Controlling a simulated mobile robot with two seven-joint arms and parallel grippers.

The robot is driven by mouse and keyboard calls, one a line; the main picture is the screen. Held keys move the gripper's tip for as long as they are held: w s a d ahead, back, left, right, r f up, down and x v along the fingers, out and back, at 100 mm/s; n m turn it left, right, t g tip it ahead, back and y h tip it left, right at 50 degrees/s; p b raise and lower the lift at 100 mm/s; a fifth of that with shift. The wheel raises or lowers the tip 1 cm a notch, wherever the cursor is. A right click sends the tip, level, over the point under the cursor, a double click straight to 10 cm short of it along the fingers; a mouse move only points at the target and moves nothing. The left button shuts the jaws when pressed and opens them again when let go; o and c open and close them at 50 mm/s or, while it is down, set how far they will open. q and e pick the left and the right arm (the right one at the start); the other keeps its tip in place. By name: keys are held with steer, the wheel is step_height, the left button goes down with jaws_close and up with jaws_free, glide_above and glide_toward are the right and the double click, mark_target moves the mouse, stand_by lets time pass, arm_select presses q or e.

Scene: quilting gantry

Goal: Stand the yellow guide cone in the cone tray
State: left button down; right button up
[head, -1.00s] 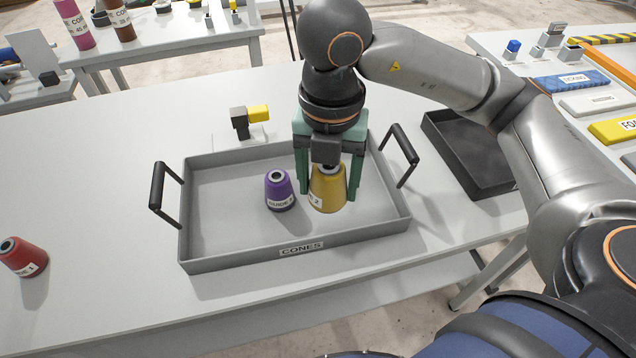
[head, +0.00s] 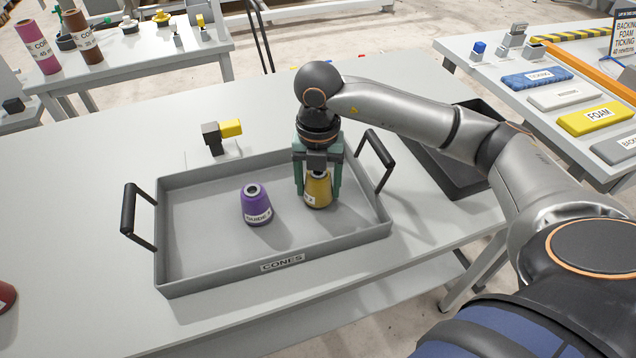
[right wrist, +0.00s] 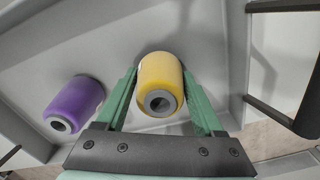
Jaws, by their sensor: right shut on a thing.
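The yellow guide cone (head: 318,190) is upright inside the grey cone tray (head: 215,277), in its right half. My right gripper (head: 318,188) comes down from above and is shut on the cone, one green finger on each side. In the right wrist view the yellow cone (right wrist: 160,84) sits between the fingers of my right gripper (right wrist: 162,98), its dark top ring facing the camera. Whether its base touches the tray floor is hard to tell. A purple guide cone (head: 256,206) stands in the tray to the left. My left gripper is not in view.
The tray has black handles at its left (head: 129,211) and right (head: 380,150) ends. A black and yellow device (head: 221,136) stands behind it. A dark tray (head: 455,165) lies to the right. A red cone (head: 5,297) is cut off at the left edge.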

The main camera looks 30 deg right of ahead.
steer(key=shift+f, duration=0.3)
steer(key=o, duration=1.5)
steer(key=shift+c, duration=0.2)
steer(key=shift+r, duration=0.1)
step_height(320, 180, up, 12)
steer(key=shift+r+p, duration=0.1)
steer(key=shift+p, duration=0.45)
